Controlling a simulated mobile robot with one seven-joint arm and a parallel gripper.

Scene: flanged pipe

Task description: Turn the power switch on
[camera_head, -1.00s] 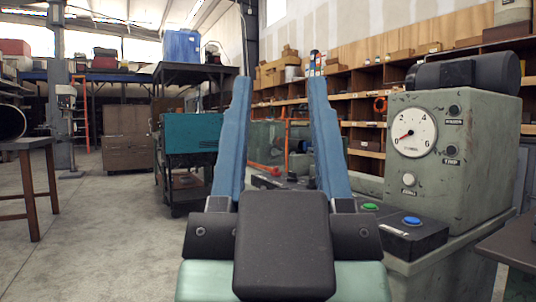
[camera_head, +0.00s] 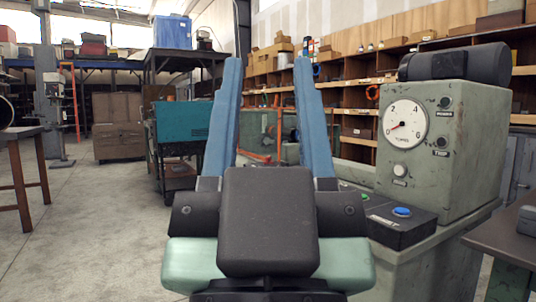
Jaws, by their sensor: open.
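The power switch (camera_head: 445,103) is a small dark round knob with a label under it. It sits at the upper right of the front face of the grey-green machine box (camera_head: 460,190), right of a white dial gauge (camera_head: 404,124). My gripper (camera_head: 268,62) is in the middle of the view, with two blue fingers pointing up and apart. It is open, with nothing between the fingers. It is left of the machine box and clear of the switch. The switch's exact setting is too small to tell.
Below the power switch is a similar knob marked trip (camera_head: 441,142). A white knob (camera_head: 399,170) sits under the gauge. A black button box (camera_head: 400,225) with blue and green buttons is right of my gripper. A dark table (camera_head: 510,245) stands at the right.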

